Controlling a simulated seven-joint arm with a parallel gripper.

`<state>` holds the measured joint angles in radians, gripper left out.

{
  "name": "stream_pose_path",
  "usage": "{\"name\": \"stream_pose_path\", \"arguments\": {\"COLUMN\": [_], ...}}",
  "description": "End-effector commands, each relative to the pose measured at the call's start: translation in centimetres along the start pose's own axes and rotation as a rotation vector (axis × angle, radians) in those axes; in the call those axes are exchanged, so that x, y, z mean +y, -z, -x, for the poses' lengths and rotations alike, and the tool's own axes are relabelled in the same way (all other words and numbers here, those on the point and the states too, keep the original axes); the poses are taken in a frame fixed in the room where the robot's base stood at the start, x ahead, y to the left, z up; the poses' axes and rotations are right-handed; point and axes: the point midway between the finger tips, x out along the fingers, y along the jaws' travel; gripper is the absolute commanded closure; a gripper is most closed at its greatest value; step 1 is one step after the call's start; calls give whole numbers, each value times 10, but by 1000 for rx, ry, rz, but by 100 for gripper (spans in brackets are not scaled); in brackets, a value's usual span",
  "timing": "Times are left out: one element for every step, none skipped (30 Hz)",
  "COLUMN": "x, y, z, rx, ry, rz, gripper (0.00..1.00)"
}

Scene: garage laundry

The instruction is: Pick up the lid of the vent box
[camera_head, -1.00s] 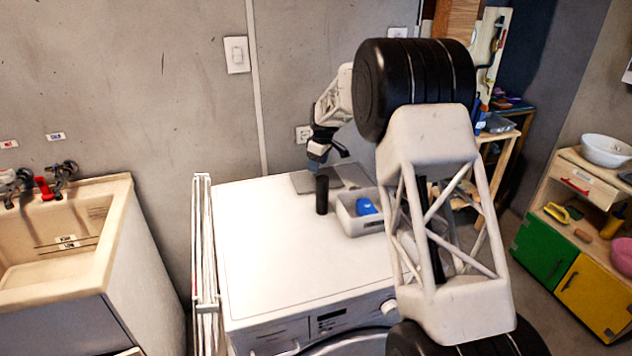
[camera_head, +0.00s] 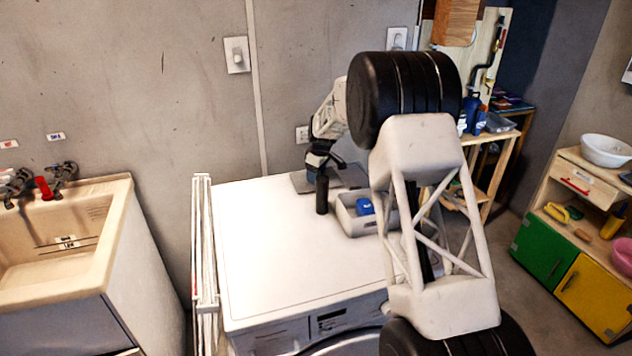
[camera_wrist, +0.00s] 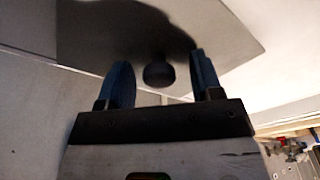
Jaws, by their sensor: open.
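The vent box's lid looks like a flat grey plate (camera_head: 348,179) at the back of the white washer top. In the wrist view the lid (camera_wrist: 105,35) fills the upper middle, with a dark round knob (camera_wrist: 158,75) on it. My gripper (camera_wrist: 163,78) is open, its two blue fingers on either side of the knob with gaps showing. In the head view my gripper (camera_head: 317,165) is low over the plate, partly behind a black cylinder. Whether the fingers are level with the knob is unclear. The box under the lid cannot be made out.
The black cylinder (camera_head: 322,195) stands upright just in front of the plate. A light grey bin (camera_head: 352,223) with a blue item (camera_head: 365,207) sits to its right. The washer top (camera_head: 270,250) is clear at front left. A folded white rack (camera_head: 204,250) stands along its left side.

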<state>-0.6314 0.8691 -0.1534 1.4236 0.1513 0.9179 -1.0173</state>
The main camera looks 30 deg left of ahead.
Motion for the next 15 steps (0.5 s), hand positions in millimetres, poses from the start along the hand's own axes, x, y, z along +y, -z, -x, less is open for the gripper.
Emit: {"name": "stream_pose_path", "arguments": {"x": [0,0,0,0,0,0,0,0,0,0,0,0,0,0,0], "y": [0,0,0,0,0,0,0,0,0,0,0,0,0,0,0], "z": [0,0,0,0,0,0,0,0,0,0,0,0,0,0,0], "rx": [0,0,0,0,0,0,0,0,0,0,0,0,0,0,0], "ry": [0,0,0,0,0,0,0,0,0,0,0,0,0,0,0], "rz": [0,0,0,0,0,0,0,0,0,0,0,0,0,0,0], "gripper": [40,40,40,40,45,51,55,60,66,71,75,82,86,91,93]}}
